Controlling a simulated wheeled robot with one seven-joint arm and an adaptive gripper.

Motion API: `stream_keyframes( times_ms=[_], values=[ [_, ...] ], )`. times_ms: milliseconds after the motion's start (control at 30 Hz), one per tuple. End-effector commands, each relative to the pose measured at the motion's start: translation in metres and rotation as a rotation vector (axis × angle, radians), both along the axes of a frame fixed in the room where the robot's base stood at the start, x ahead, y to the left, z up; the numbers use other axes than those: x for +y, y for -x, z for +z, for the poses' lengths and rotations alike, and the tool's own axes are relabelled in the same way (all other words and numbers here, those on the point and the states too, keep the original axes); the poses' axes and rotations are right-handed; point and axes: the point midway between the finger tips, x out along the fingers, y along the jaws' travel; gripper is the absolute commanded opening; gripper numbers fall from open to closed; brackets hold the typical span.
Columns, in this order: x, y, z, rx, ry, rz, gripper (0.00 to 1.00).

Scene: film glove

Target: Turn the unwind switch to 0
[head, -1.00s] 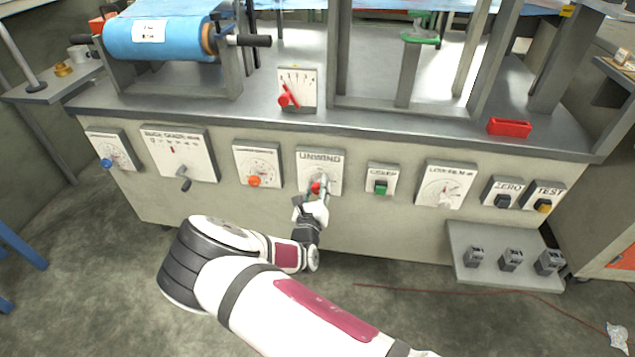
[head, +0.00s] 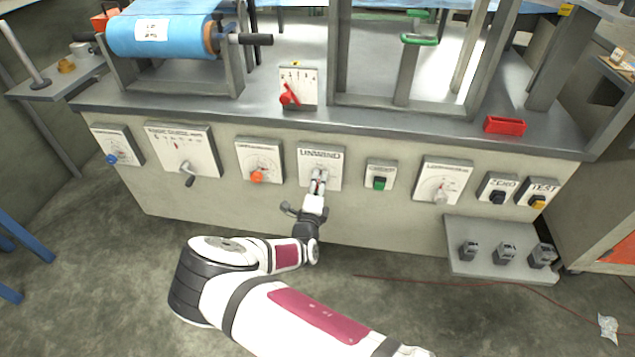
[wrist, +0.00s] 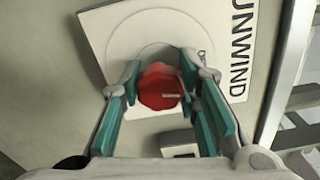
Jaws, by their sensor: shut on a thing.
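The unwind switch is a white plate (head: 333,158) marked UNWIND on the front of the grey machine. Its red knob (wrist: 160,88) has a short pale mark and sits in the middle of the wrist view, where the plate (wrist: 110,30) appears turned on its side. My gripper (head: 316,180) reaches up to the knob from below. In the wrist view its teal fingers (wrist: 158,98) are on both sides of the knob, shut on it. The fingers hide part of the dial markings, and I cannot read the knob's setting.
An orange-knob dial (head: 260,161) is left of the switch and a green-button plate (head: 381,174) is right. A crank plate (head: 183,150) is farther left. A low shelf with grey blocks (head: 505,253) juts out at lower right. The floor in front is mostly clear.

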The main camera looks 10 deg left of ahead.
Motion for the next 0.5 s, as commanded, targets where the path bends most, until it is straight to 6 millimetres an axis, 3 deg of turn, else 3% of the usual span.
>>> stream_keyframes(
  times_ms=[500],
  values=[
    [0.0, 0.0, -0.001, 0.008, 0.219, 0.0, 0.02]
  ],
)
